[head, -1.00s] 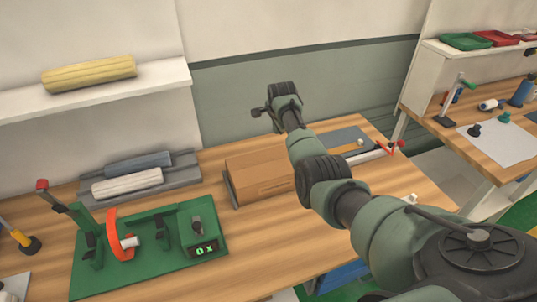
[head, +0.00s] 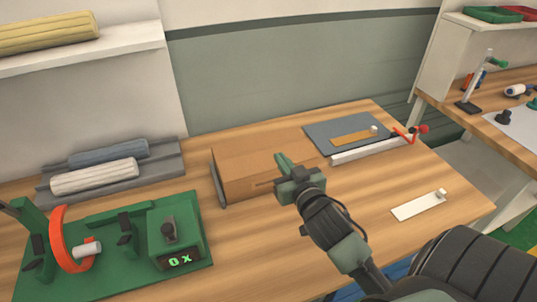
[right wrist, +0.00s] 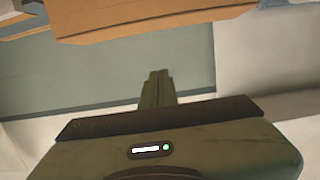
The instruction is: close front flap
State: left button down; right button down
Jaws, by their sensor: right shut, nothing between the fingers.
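A brown cardboard box (head: 240,168) lies on the wooden workbench in the middle of the head view. Its top looks flat; I cannot make out a separate front flap, as my right arm covers part of the front side. My right gripper (head: 282,163) is at the box's front right part, fingers together and empty, pointing toward the back. I cannot tell whether it touches the box. In the right wrist view the shut fingers (right wrist: 157,82) show apart from the box (right wrist: 150,22), which appears at the top edge. My left gripper is not in view.
A green fixture (head: 195,215) with an orange ring stands at left front. A grey tray (head: 170,168) holds two rolls behind it. A grey board (head: 345,128) with a red-handled tool lies to the right. A white strip (head: 418,206) lies at right front, with bare bench around it.

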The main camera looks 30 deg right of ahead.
jog(key=p, duration=0.2)
send_over(268, 157)
jog(key=shift+s+f, duration=0.4)
jog(key=shift+f, duration=0.05)
jog(key=f, duration=0.3)
jog(key=shift+w+f, duration=0.2)
jog(key=shift+w, duration=0.15)
jog(key=shift+f, duration=0.45)
